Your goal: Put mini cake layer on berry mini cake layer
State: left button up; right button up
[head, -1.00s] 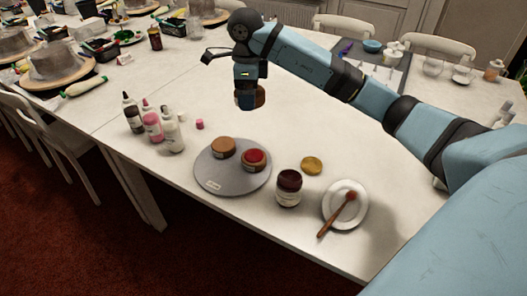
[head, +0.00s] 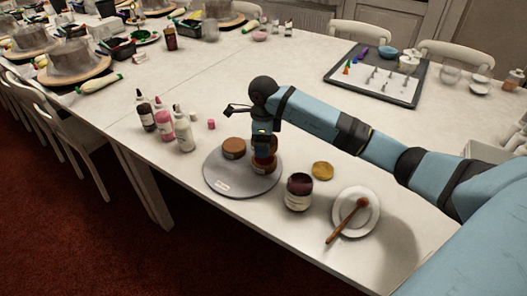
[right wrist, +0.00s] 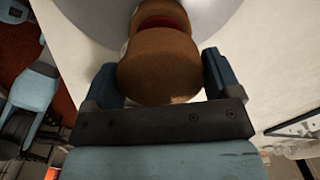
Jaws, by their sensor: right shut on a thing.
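My right gripper (head: 265,148) points down above the grey turntable (head: 221,185), shut on a brown mini cake layer (right wrist: 160,68). In the right wrist view its two fingers (right wrist: 160,78) flank the layer's sides. Whether the two layers touch, I cannot tell. My left gripper is out of view.
A dark jar (head: 298,192), a golden lid (head: 322,171) and a white plate with a brush (head: 371,215) are right of the turntable. Several bottles (head: 164,123) and a small pink piece (head: 211,124) stand to its left.

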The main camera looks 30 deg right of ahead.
jog(key=shift+f, duration=2)
jog(key=shift+f+b, duration=0.2)
jog(key=shift+b, duration=0.15)
jog(key=o, duration=0.8)
jog(key=shift+c, duration=0.2)
jog(key=shift+r, duration=0.55)
notch_tip(320, 180, up, 11)
jog(key=shift+r+p, duration=0.2)
jog(key=shift+p, duration=0.55)
